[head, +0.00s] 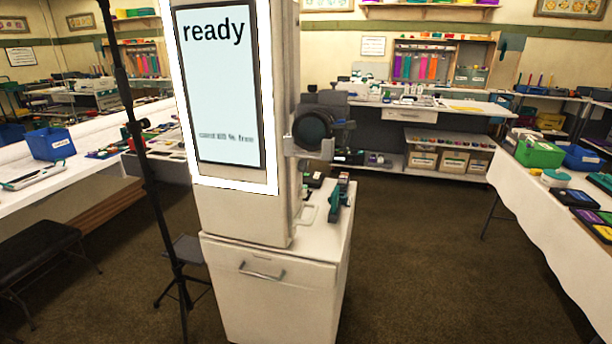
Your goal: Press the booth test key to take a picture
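The photo booth (290,110) is a tall white kiosk standing on a white cabinet (270,290) with a drawer handle. Its lit screen (220,90) reads "ready" at the top, with a small blurred line of text below. A round black lens-like part (312,127) sticks out from the booth's right side on a grey bracket. Small dark and teal items (336,203) sit on the cabinet top at the right. I cannot make out which part is the test key. Neither of my grippers is in view.
A black stand pole (140,150) rises just left of the booth. A white-covered table (545,220) with a green bin (538,153) stands at the right. A dark bench (40,250) is at the left. The carpet (420,250) right of the booth is clear.

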